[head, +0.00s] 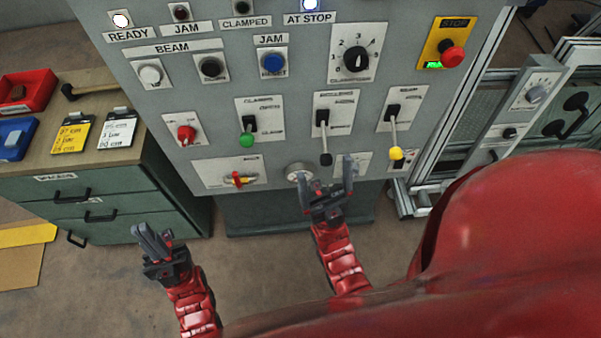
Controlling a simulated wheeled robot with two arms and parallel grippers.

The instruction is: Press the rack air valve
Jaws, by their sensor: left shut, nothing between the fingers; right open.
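The grey control panel (285,100) fills the middle of the head view. A rotary valve with a red and yellow handle (239,180) sits on a white plate at its lower left; the plate's lettering is too small to read, so I cannot tell surely that it is the rack air valve. My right gripper (326,180) is open and empty at the panel's lower edge, right of that valve. Its fingers overlap a round silver fitting (298,170) and partly cover a white plate. My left gripper (151,236) is shut and empty, below and left of the panel, apart from it.
A red stop button (452,56) is at upper right. A green drawer cabinet (110,195) stands left. Open floor lies between my arms.

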